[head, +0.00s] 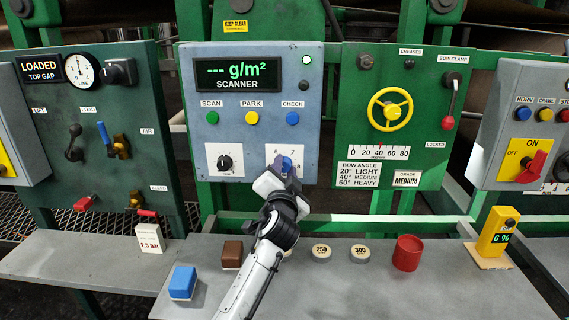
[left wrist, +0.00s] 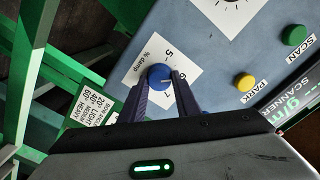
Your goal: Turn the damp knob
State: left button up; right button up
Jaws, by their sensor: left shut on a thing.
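The damp knob (head: 286,163) is blue and sits on a white dial plate at the lower right of the scanner panel. In the left wrist view the knob (left wrist: 159,76) has a white pointer mark, and its plate reads "% damp" with the numbers 5 and 6 in sight. My left gripper (head: 280,176) reaches up to it from below and covers part of the dial in the head view. In the left wrist view its two fingers (left wrist: 162,84) are shut on the knob, one on each side. My right gripper is not in view.
A black knob (head: 225,162) sits left on the same panel, under green, yellow and blue buttons. The scanner display (head: 243,74) reads "--- g/m²". The shelf (head: 440,290) below holds a blue block (head: 182,282), a brown block (head: 232,253), round weights and a red cup (head: 407,253).

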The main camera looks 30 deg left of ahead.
pick_arm(q)
jog(key=shift+m+p, duration=0.35)
jog(key=shift+m, duration=0.55)
jog(key=o, duration=1)
jog(key=shift+o, duration=0.2)
jog(key=b+v, duration=0.1)
jog(key=v, duration=0.9)
jog(key=shift+s, duration=0.15)
